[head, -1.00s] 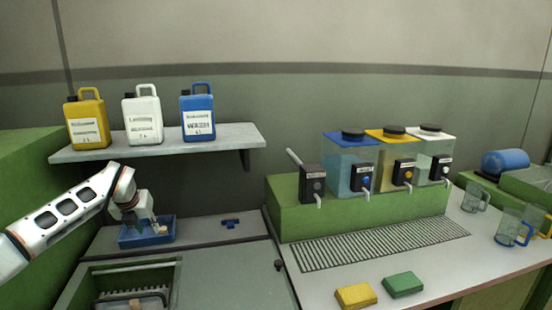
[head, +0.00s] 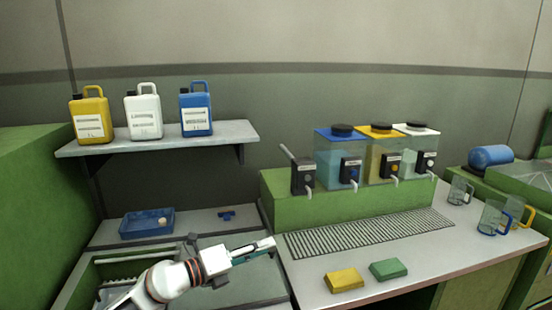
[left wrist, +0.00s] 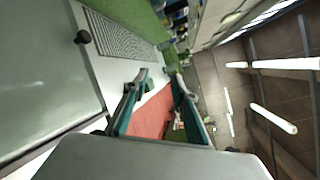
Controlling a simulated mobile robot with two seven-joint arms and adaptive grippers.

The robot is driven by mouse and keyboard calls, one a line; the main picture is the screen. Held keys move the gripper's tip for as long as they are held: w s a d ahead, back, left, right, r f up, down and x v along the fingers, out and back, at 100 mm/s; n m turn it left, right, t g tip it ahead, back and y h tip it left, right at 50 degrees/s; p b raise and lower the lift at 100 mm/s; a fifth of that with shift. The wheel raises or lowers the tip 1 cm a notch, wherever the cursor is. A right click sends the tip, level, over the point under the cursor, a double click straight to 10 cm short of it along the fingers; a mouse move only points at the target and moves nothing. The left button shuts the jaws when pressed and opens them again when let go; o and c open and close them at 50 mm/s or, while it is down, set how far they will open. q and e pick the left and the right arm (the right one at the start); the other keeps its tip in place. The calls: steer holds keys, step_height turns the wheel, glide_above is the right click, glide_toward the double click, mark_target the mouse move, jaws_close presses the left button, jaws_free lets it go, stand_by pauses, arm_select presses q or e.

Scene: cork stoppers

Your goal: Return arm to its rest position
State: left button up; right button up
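In the head view my left arm reaches in low, with its left gripper (head: 254,250) pointing right above the grey counter in front of the shelf. In the left wrist view the two teal fingers (left wrist: 158,76) stand apart, with nothing visible between them but the red floor beyond. The gripper is clear of the blue tray (head: 128,232), which lies behind it to the left. A small beige cork (head: 162,221) is in the tray. My right gripper is not in view.
A small blue piece (head: 227,215) lies right of the tray. A green stand (head: 330,215) with dispensers, a yellow sponge (head: 344,280), a green sponge (head: 388,269) and several mugs are to the right. A shelf (head: 160,145) with jugs hangs above the tray.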

arm_select(q)
steer(key=s+a+r+n+t+y, duration=0.2)
steer(key=s+a+r+n+t, duration=0.3)
steer(key=n+t, duration=0.4)
steer(key=s+a+f+n+y, duration=0.2)
steer(key=a+n+y, duration=0.4)
steer(key=s+a+f+n+y, duration=0.1)
steer(key=a+f+n+y, duration=0.1)
steer(key=a+n+y, duration=0.4)
steer(key=s+a+f+n+g+y, duration=0.4)
steer(key=s+a+f+n+g, duration=0.15)
steer(key=s+a+f, duration=0.4)
steer(key=s+a+f+n+g, duration=0.1)
steer(key=s+a+f+g, duration=0.3)
steer(key=s, duration=0.5)
steer(key=s+a+f+n+g, duration=0.1)
steer(key=s+a+f+g, duration=0.1)
steer(key=s+f, duration=0.5)
steer(key=d+f+n+t+h, duration=0.3)
steer(key=d+f+h, duration=0.3)
steer(key=d+f, duration=0.8)
steer(key=shift+f, duration=0.6)
